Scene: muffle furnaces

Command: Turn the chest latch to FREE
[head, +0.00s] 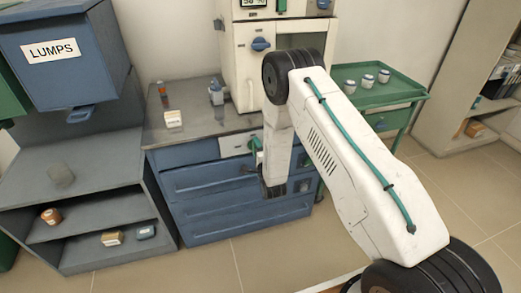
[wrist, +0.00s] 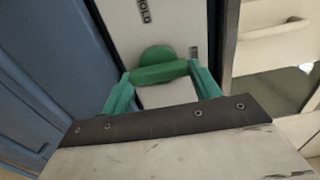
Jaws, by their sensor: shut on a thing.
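The chest is the blue drawer unit (head: 205,182) under a grey worktop in the head view. A white latch plate (head: 233,145) sits on its upper front. In the wrist view the latch (wrist: 158,73) is a green bar handle with a round green hub on the white plate (wrist: 115,22). The bar lies across the picture, its right end slightly higher. My gripper (wrist: 163,80) has a green finger at each end of the bar and is shut on it. A HOLD label (wrist: 145,12) shows above; a second label (wrist: 194,52) is too small to read. My arm partly hides the chest in the head view.
A cream furnace (head: 243,65) with a blue knob stands on the worktop (head: 190,128), near small bottles. A green cart (head: 408,95) with several jars stands right. A blue LUMPS bin (head: 65,50) and grey shelves (head: 90,205) are left. Floor in front is clear.

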